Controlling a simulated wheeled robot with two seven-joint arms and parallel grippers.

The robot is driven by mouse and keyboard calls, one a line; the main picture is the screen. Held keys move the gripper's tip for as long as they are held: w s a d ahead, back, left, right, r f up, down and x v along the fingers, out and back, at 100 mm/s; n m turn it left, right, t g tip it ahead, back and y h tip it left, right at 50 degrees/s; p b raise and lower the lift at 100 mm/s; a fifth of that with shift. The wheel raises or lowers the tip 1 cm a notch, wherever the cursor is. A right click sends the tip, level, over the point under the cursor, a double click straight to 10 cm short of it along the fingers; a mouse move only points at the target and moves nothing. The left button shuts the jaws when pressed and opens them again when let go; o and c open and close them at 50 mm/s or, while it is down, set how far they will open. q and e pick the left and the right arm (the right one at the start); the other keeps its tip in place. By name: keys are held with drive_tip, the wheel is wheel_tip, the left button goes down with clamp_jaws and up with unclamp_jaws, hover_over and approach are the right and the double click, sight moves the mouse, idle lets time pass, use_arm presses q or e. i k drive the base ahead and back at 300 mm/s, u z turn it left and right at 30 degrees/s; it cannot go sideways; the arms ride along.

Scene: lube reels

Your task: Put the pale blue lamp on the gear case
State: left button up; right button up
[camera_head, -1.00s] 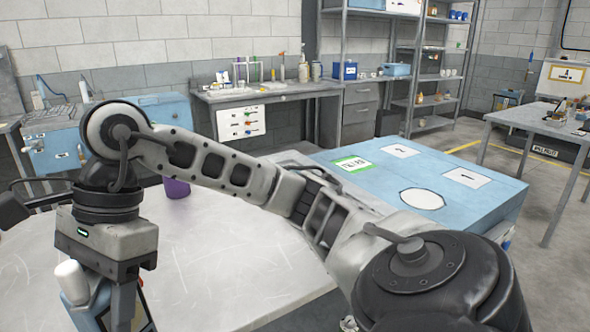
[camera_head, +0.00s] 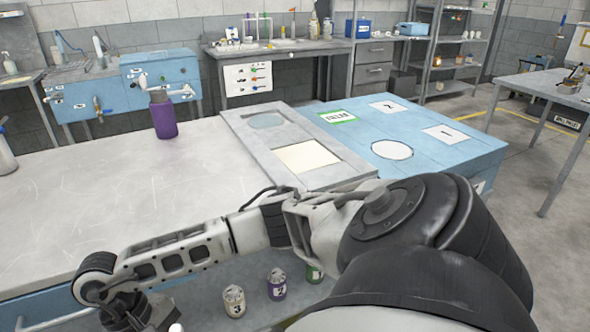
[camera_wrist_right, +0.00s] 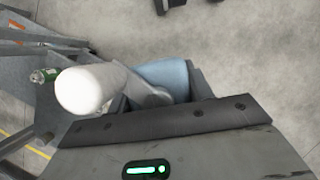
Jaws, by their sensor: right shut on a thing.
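The pale blue lamp (camera_wrist_right: 165,75) shows in the right wrist view beyond the dark edge of my right gripper (camera_wrist_right: 155,96). A white rounded part (camera_wrist_right: 92,88) sits beside its blue part. My right gripper is shut on the lamp; its fingers are largely hidden. In the head view, my right forearm reaches to the lower left, and the gripper and most of the lamp are below the picture. A large light blue case (camera_head: 445,143) with white labels stands right of centre; I cannot tell whether this is the gear case. My left gripper is not in view.
A purple bottle (camera_head: 163,117) stands on the pale table (camera_head: 90,200), whose middle is clear. Small numbered jars (camera_head: 234,302) stand low beside my forearm.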

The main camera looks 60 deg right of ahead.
sight(423, 141)
drive_tip(key=u, duration=1.65)
drive_tip(key=k, duration=2.5)
drive_tip(key=z, duration=2.3)
